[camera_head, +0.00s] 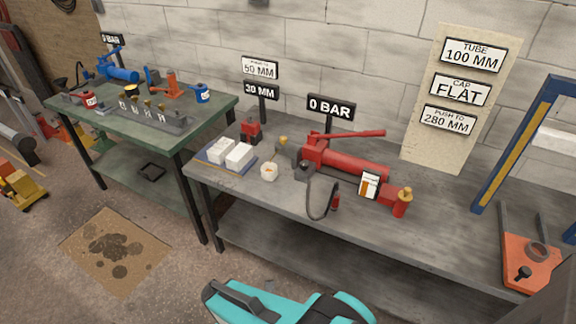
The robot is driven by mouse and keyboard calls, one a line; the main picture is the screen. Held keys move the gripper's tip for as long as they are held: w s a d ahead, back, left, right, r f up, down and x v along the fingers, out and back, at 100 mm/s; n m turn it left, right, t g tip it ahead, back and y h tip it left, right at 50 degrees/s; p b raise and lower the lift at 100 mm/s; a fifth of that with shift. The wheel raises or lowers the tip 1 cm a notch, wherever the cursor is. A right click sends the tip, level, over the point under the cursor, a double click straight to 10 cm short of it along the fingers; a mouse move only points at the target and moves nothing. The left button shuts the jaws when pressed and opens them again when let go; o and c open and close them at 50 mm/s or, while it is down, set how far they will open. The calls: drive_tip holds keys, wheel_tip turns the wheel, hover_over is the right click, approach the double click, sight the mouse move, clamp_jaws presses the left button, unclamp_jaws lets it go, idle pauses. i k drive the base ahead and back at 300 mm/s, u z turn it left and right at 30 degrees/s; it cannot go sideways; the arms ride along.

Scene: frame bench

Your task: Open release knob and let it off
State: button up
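A red hand pump (345,162) lies on the grey bench, with a long red handle (350,135) above its body. A dark block (304,171) sits at its left end, and a black hose (318,213) curves down from there. A small brass knob-like piece (283,141) shows beside the pump's left end. Another brass piece (405,193) tops the red cylinder at the right end. I cannot tell which is the release knob or how far it is turned. A sign (330,106) behind the pump reads 0 BAR. My gripper is not in view.
The grey bench (440,235) also holds white blocks on a blue tray (226,164), a white pot (269,171) and a red jack (251,130). A blue press frame (516,140) and orange plate (530,262) stand right. A green bench (185,135) stands left.

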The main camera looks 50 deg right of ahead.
sight(304, 164)
drive_tip(key=u, duration=0.15)
drive_tip(key=k, duration=1.9)
drive_tip(key=z, duration=0.8)
drive_tip(key=i, duration=1.05)
drive_tip(key=u, duration=0.1)
